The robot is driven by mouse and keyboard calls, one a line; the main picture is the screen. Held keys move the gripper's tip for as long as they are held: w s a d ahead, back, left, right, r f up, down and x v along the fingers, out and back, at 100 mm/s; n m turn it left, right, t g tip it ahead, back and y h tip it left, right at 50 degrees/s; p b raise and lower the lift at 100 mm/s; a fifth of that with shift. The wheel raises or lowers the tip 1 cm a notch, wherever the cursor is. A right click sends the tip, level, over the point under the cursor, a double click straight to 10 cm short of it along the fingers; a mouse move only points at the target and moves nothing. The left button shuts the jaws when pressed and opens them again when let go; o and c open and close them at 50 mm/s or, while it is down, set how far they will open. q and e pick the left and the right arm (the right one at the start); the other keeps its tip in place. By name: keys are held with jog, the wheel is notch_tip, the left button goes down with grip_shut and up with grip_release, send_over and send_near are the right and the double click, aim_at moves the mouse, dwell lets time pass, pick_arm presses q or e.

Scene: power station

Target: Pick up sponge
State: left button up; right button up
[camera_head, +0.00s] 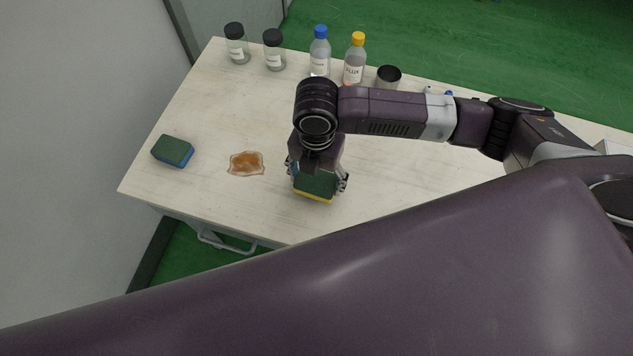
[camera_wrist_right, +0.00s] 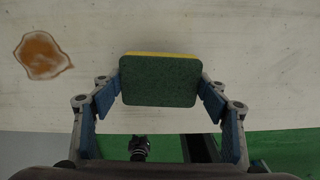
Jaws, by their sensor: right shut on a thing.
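My right gripper (camera_head: 318,182) is shut on a green and yellow sponge (camera_head: 315,187) near the table's front edge. In the right wrist view the sponge (camera_wrist_right: 160,80) sits between the blue-padded fingers of the gripper (camera_wrist_right: 160,88), green face toward the camera and a yellow edge at its top. I cannot tell whether the sponge touches the tabletop. A second sponge, green and blue (camera_head: 173,151), lies on the table at the left. My left gripper is not in view.
A brown spill (camera_head: 246,163) lies on the pale table (camera_head: 215,110) between the two sponges; it also shows in the wrist view (camera_wrist_right: 42,55).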

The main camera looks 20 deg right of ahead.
aim_at(316, 181)
notch_tip(316, 181, up, 17)
jog(key=shift+r, duration=0.2)
jog(key=shift+o, duration=0.3)
